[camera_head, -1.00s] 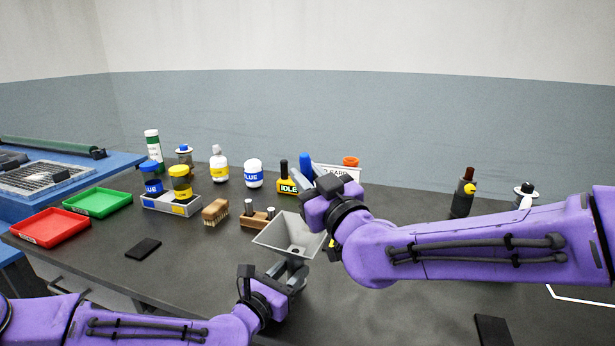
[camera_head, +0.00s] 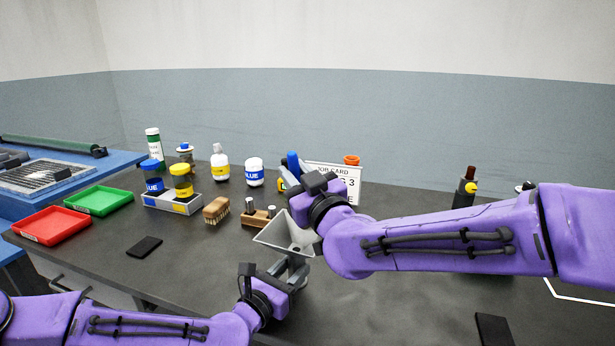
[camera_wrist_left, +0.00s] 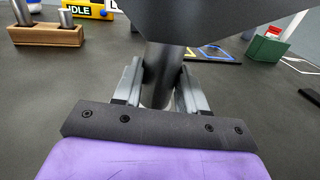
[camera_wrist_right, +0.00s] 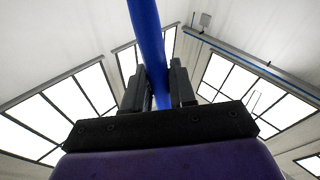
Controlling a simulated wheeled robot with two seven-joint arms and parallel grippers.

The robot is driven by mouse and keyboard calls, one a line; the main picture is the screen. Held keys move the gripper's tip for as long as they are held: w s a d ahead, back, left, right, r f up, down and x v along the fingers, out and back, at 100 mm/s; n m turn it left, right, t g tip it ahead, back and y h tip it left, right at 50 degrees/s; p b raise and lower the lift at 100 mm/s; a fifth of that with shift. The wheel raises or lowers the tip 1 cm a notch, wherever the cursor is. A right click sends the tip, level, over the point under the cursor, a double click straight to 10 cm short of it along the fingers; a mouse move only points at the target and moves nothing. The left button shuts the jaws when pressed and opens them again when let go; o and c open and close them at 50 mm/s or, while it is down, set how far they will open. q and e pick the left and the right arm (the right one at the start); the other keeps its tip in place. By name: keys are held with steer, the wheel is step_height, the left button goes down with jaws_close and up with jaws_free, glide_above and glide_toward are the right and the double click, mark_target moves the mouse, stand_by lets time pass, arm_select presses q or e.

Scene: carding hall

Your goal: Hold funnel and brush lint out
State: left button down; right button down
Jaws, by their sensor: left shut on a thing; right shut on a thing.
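The grey funnel (camera_head: 276,236) stands upright over the bench, its wide square mouth facing up. My left gripper (camera_head: 293,268) is shut on its stem. In the left wrist view the dark stem (camera_wrist_left: 162,72) sits between the fingers, under the flared cone (camera_wrist_left: 205,18). My right gripper (camera_head: 303,180) is shut on a blue rod (camera_head: 293,162), just above the funnel's far right side. The rod fills the gap between the fingers in the right wrist view (camera_wrist_right: 146,40). I cannot see the rod's other end or any lint in the mouth.
A wooden block with metal pegs (camera_head: 257,218) and a wooden brush (camera_head: 216,210) lie left of the funnel. Behind stand a blue-labelled bottle (camera_head: 254,172) and a job card (camera_head: 349,178). Red (camera_head: 50,241) and green (camera_head: 98,212) trays lie far left. The front bench is mostly clear.

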mark_target(291, 156)
steer(key=shift+w+a, duration=0.15)
steer(key=shift+a, duration=0.3)
steer(key=d, duration=0.2)
steer(key=s+d, duration=0.1)
steer(key=shift+s+d+f, duration=0.1)
steer(key=shift+s+d, duration=0.1)
steer(key=shift+d, duration=0.2)
steer(key=s+a+r, duration=0.1)
steer(key=s+r, duration=0.3)
steer(key=shift+s+a, duration=0.15)
steer(key=shift+a, duration=0.25)
steer(key=shift+f, duration=0.1)
steer(key=shift+s+a+r, duration=0.25)
steer(key=shift+s+r, duration=0.25)
steer(key=shift+s, duration=0.05)
steer(key=shift+s+a+r, duration=0.2)
steer(key=shift+s+r, duration=0.3)
